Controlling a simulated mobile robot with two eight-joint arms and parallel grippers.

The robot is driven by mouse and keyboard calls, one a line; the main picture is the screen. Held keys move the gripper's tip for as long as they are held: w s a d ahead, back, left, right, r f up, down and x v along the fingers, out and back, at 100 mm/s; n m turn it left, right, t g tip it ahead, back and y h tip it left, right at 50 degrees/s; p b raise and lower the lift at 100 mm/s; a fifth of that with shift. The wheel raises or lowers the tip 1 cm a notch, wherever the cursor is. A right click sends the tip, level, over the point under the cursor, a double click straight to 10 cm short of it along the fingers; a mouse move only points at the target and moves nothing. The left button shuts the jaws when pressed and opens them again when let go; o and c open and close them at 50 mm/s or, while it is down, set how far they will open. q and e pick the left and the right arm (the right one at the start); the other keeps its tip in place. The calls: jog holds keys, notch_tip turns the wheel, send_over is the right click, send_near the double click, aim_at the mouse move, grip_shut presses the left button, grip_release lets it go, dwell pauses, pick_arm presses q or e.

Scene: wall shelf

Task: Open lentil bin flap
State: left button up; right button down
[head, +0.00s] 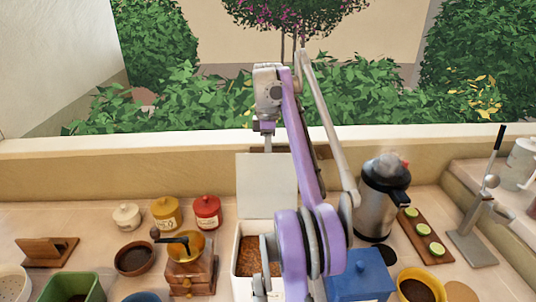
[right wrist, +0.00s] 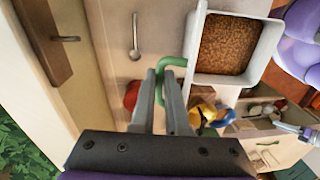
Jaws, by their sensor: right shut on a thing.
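The lentil bin (head: 238,240) is a white square box on the counter with brown lentils (head: 256,256) inside. Its pale flap (head: 262,182) stands raised, about upright, at the back of the box. In the right wrist view the flap (right wrist: 192,57) shows almost edge-on beside the open bin (right wrist: 218,78). A green handle (right wrist: 176,63) sticks out from the flap's rear side. My right gripper (right wrist: 169,72) is shut on this handle. In the head view my right arm reaches over the bin and hides part of it.
A red jar (head: 207,212) and a wooden grinder (head: 190,270) stand left of the bin. A steel urn (head: 377,200) and a blue box (head: 358,275) stand to the right. A low ledge (head: 100,170) runs behind. A spoon (right wrist: 135,38) lies behind the flap.

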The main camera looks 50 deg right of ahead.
jog(key=shift+d+f, duration=0.1)
jog(key=shift+f, duration=0.1)
jog(key=c, duration=0.9)
grip_release()
jog(key=shift+r, duration=0.1)
